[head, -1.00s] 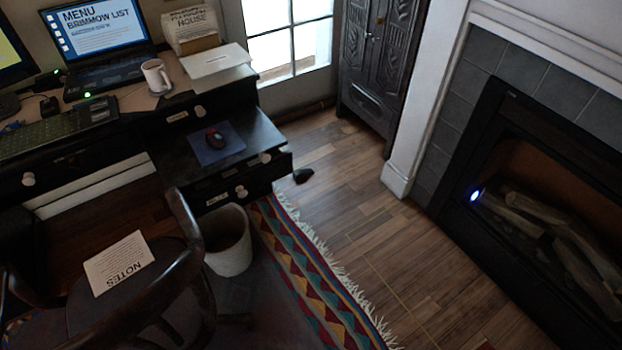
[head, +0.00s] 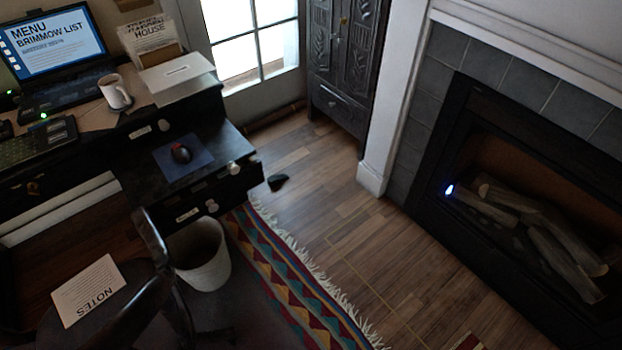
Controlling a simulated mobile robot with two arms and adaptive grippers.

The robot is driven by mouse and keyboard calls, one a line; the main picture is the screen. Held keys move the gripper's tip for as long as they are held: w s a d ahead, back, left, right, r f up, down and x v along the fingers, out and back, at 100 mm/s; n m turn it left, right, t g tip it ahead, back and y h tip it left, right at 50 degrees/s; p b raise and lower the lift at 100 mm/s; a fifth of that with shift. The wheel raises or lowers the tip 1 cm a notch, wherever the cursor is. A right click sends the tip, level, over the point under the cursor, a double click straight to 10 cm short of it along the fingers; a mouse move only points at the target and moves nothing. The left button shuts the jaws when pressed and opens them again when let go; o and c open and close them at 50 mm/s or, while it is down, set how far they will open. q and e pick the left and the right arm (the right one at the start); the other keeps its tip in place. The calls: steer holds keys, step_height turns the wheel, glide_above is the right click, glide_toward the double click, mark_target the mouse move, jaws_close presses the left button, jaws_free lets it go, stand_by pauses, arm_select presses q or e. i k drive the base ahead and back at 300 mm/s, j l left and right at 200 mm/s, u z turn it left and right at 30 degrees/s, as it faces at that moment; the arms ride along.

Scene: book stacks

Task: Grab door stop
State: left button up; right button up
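A small dark wedge, which looks like the door stop (head: 277,182), lies on the wooden floor in the head view. It is just right of the desk's lower drawer corner and close to the fringed edge of the rug. Nothing covers it. Neither of my grippers shows in the head view.
The black desk (head: 190,190) stands left of the wedge, with a waste bin (head: 203,262) in front. A patterned rug (head: 290,290) runs below. A chair (head: 150,300) is at lower left, a carved cabinet (head: 340,75) behind, a fireplace (head: 520,200) right. Wooden floor between is clear.

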mark_target(273, 181)
steer(key=z, duration=0.85)
steer(key=i+z, duration=0.1)
steer(key=z, duration=1.55)
steer(key=i+z, duration=0.1)
steer(key=z, duration=0.7)
steer(key=j+z, duration=0.1)
steer(key=z, duration=0.75)
steer(key=j+z, duration=0.1)
steer(key=z, duration=1.55)
steer(key=j+z, duration=0.1)
steer(key=z, duration=0.75)
steer(key=k+j, duration=0.1)
steer(key=k, duration=0.2)
steer(key=k+j+z, duration=0.1)
steer(key=k, duration=0.25)
steer(key=k+l+u, duration=0.1)
steer(key=k+u, duration=0.45)
steer(key=u, duration=0.25)
steer(key=k+u, duration=0.75)
steer(key=k, duration=0.55)
steer(key=k+u, duration=0.2)
steer(key=u, duration=0.25)
steer(key=k+j+u, duration=0.2)
steer(key=u, duration=0.25)
steer(key=k+j+u, duration=0.1)
steer(key=u, duration=2.25)
